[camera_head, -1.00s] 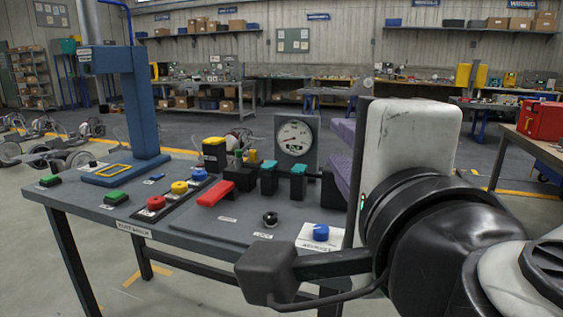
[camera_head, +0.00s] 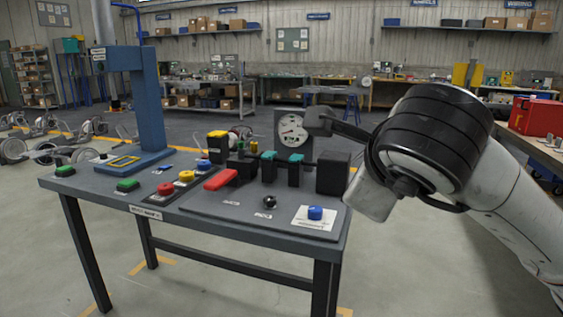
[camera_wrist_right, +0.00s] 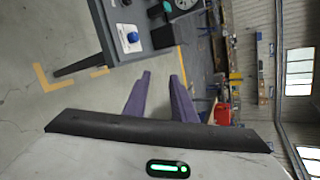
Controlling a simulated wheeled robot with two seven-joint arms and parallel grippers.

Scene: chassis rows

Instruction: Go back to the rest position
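My right arm (camera_head: 435,140) comes in from the right in the head view, raised beside the right end of the test bench (camera_head: 100,190). My left gripper is in neither current view.
The bench carries a blue press frame (camera_head: 150,110), a red lever (camera_head: 220,179), a dial gauge (camera_head: 291,130) and a blue knob (camera_head: 315,213). A red box (camera_head: 537,117) stands on another table at the right. Open floor lies in front of the bench.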

